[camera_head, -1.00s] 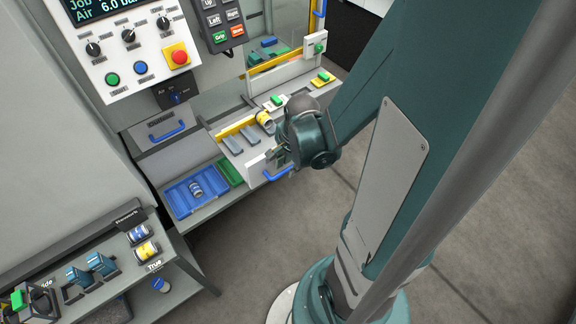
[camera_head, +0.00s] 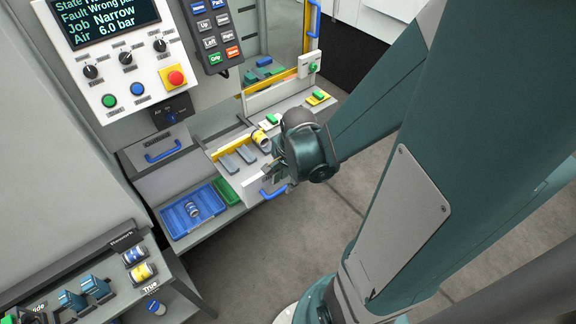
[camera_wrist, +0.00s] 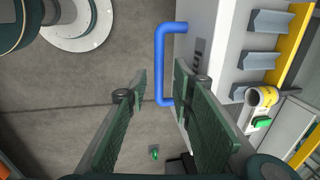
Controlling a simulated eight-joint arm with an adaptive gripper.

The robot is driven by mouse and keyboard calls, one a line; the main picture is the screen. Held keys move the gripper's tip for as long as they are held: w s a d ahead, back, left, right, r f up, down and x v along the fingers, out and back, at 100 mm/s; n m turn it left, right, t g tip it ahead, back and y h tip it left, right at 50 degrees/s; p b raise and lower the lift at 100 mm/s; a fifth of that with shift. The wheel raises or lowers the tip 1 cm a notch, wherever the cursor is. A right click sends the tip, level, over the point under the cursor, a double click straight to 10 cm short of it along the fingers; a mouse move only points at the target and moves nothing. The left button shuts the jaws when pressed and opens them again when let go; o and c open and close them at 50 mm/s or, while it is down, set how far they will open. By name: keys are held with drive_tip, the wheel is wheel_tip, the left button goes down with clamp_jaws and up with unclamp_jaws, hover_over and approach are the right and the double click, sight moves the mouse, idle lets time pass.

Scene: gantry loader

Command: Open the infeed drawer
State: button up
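The drawer with a white front (camera_head: 231,189) and a blue bar handle (camera_head: 273,192) sits under the machine window. Grey slotted blocks and a yellow strip lie on its top. In the wrist view the handle (camera_wrist: 159,60) stands out from the pale drawer front (camera_wrist: 203,60). My gripper (camera_wrist: 160,80) is open, its two green fingers on either side of the handle's lower part in the picture. I cannot tell whether the bar is between the fingertips or just beyond them. In the head view my gripper (camera_head: 270,174) is close above the handle, partly hidden by my wrist.
A blue tray (camera_head: 176,218) with one part and a green tray (camera_head: 227,191) are left of the drawer. Another drawer with a blue handle (camera_head: 163,151) is further left. Open floor (camera_head: 310,230) lies in front.

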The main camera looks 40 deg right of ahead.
wheel_tip(320, 180, up, 9)
drive_tip(key=s, duration=0.1)
drive_tip(key=shift+s+r, duration=0.15)
drive_tip(key=shift+s, duration=0.25)
idle(0.7)
drive_tip(key=shift+a, duration=0.1)
idle(0.4)
drive_tip(key=a+r+n+t+b, duration=0.2)
drive_tip(key=a+r+n, duration=0.2)
drive_tip(key=a+n, duration=0.3)
drive_tip(key=w+a+r+n+t+b, duration=0.1)
drive_tip(key=a+r+n, duration=0.4)
drive_tip(key=n, duration=0.6)
drive_tip(key=shift+w+a+t+b, duration=0.2)
drive_tip(key=shift+a+t+b, duration=0.5)
drive_tip(key=shift+a+t, duration=0.35)
idle(0.4)
